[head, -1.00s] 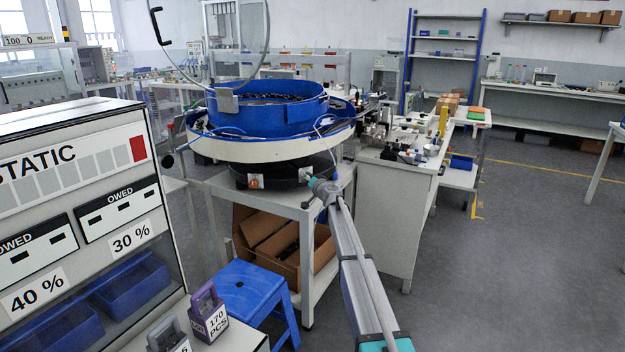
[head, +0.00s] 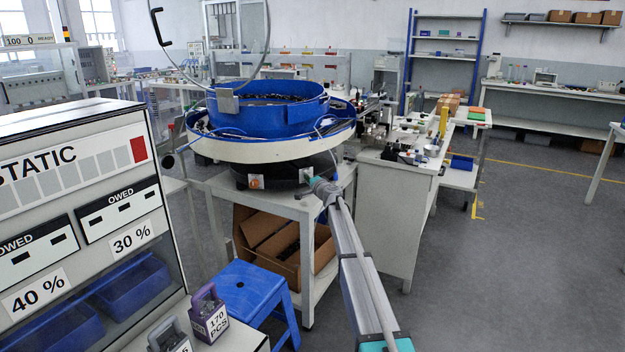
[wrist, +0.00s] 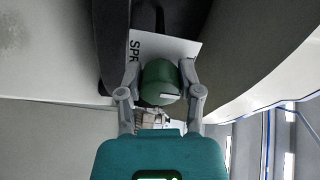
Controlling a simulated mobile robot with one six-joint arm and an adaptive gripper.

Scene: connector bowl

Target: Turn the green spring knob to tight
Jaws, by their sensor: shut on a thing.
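In the wrist view a round green knob (wrist: 160,84) with a pale pointer mark sits between the two grey fingers of my gripper (wrist: 162,80). The fingers are closed against its two sides. A white label (wrist: 180,46) with black letters "SPR" lies behind the knob; the rest of its text is hidden. In the head view my arm reaches to the dark base under the blue bowl feeder (head: 265,118). My gripper (head: 309,182) is small there, and the green knob cannot be made out.
An orange knob (head: 256,182) is on the dark feeder base, left of my gripper. The feeder stands on a grey table (head: 230,190) with an open cardboard box (head: 275,245) below. A blue stool (head: 250,288) is in front. A grey cabinet (head: 110,215) stands at left.

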